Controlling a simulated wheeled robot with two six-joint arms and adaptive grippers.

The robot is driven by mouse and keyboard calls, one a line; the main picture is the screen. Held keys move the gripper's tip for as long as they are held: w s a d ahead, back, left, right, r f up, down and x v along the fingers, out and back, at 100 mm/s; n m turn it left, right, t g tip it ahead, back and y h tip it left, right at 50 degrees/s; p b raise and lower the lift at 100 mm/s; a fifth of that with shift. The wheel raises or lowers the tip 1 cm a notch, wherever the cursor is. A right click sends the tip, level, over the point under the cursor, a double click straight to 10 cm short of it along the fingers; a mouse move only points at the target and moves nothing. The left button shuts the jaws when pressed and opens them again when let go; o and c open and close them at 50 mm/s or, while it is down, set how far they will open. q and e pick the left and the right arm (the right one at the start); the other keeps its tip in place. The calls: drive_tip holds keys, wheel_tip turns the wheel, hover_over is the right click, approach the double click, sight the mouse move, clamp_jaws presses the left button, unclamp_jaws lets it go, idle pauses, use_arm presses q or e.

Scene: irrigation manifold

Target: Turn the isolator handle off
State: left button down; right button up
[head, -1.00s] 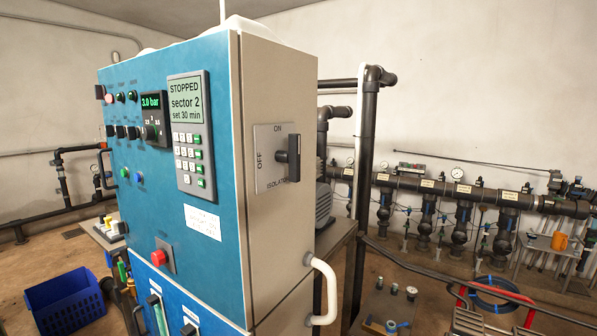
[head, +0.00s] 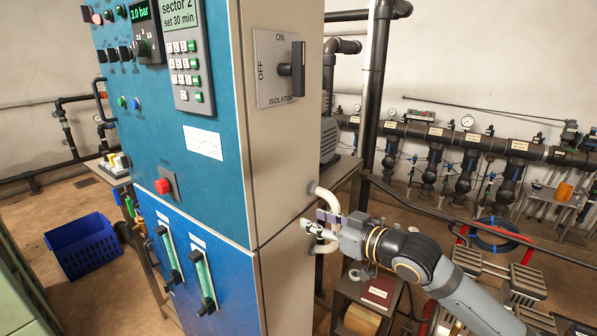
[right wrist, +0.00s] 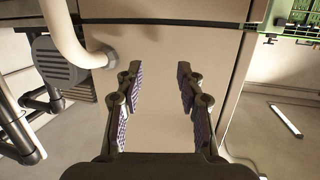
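The isolator handle (head: 297,70) is a black bar on a grey plate (head: 270,90) on the beige side of the blue control cabinet. The plate is marked ON at the top, OFF at the left and ISOLATOR below. The bar stands upright, in line with ON. My right gripper (head: 322,227) is well below the plate, beside the cabinet's side face near the white curved pipe, apart from the handle. In the right wrist view its fingers (right wrist: 158,85) are spread and empty, facing the beige panel. The handle is not seen there. My left gripper is not in view.
The white curved pipe (head: 325,200) juts from the cabinet side near my right gripper. A black upright pipe (head: 376,90) stands behind the cabinet. A red button (head: 163,186) is on the blue front. A blue crate (head: 84,249) lies on the floor at left. Space before the isolator plate is clear.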

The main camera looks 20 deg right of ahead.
wheel_tip(320, 180, up, 19)
drive_tip(key=d+n+t+y, duration=0.1)
drive_tip(key=n+t+y, duration=0.1)
drive_tip(key=y, duration=0.2)
drive_tip(key=t+y, duration=0.1)
drive_tip(key=y, duration=0.2)
approach(304, 56)
drive_tip(key=p+x, duration=0.4)
drive_tip(key=p, duration=0.3)
drive_tip(key=shift+a+r, duration=0.15)
drive_tip(key=shift+r, duration=0.1)
drive_tip(key=p+x, duration=0.4)
drive_tip(key=x, duration=0.1)
drive_tip(key=shift+w+a+p, duration=0.15)
drive_tip(key=shift+w+p, duration=0.05)
drive_tip(key=shift+p, duration=0.15)
drive_tip(key=shift+w+a, duration=0.45)
drive_tip(key=shift+w, duration=0.05)
clamp_jaws()
